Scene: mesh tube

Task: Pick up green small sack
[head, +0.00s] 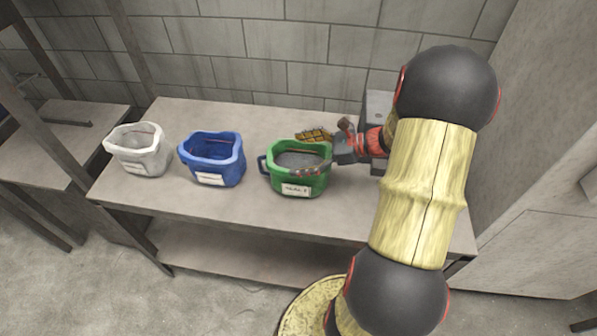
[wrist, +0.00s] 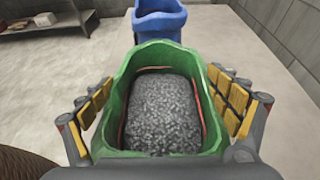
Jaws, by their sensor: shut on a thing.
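The green small sack (head: 283,181) is an open-topped green container with a white label on its front, at the right of the row on the table. In the wrist view the green sack (wrist: 128,77) fills the middle and holds grey granular stuff. My gripper (head: 311,155) reaches in from the right, its fingers on the near and far sides of the sack. In the wrist view my gripper (wrist: 166,100) has yellow-padded fingers on the left and right outer walls. It is shut on the sack. The sack looks upright; I cannot tell whether its base touches the table.
A blue sack (head: 213,161) stands left of the green one, and a white sack (head: 139,152) stands farther left. The table (head: 225,200) has a bare strip along its front. A grey block wall (head: 285,60) is behind. A grey cabinet (head: 545,190) stands at right.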

